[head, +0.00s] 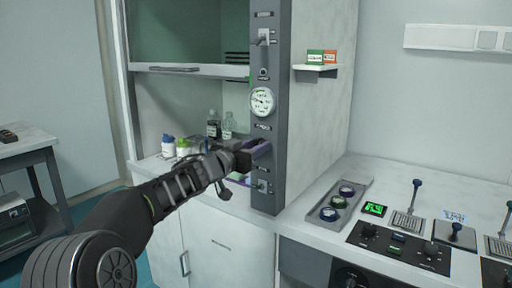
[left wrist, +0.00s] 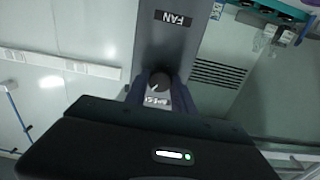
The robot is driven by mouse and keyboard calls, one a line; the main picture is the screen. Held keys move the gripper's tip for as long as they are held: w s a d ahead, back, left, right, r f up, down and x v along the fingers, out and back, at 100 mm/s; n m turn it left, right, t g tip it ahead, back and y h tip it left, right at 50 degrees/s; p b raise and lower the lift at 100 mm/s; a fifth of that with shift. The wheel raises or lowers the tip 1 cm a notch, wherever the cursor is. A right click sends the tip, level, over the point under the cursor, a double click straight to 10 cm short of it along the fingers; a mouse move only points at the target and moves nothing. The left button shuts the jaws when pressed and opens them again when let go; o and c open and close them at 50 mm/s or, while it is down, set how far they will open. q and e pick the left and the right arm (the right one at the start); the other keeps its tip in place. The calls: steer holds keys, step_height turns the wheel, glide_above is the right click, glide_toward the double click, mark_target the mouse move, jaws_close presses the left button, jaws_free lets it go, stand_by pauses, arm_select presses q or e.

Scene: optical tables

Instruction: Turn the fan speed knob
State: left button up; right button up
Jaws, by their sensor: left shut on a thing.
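The fan speed knob (left wrist: 160,81) is a small dark round knob with a pale pointer line, on the grey control post (head: 270,190) of the fume hood. A black FAN label (left wrist: 173,19) shows upside down in the left wrist view. My left gripper (head: 262,149) reaches the front of the post below the round gauge, and its fingers hide the knob in the head view. In the left wrist view my left gripper (left wrist: 160,88) has one finger on each side of the knob, shut on it. My right gripper is not in view.
Several bottles (head: 213,125) stand inside the hood, under its raised sash (head: 190,69). A dial gauge (head: 262,101) sits above my gripper, and a switch (head: 262,187) below it. To the right, a worktop (head: 300,222) bears a tray and control panels with levers (head: 413,193).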

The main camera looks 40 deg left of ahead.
arm_select(q)
jaws_close()
steer(key=shift+m, duration=0.4)
steer(key=m, duration=1.2)
stand_by(0.5)
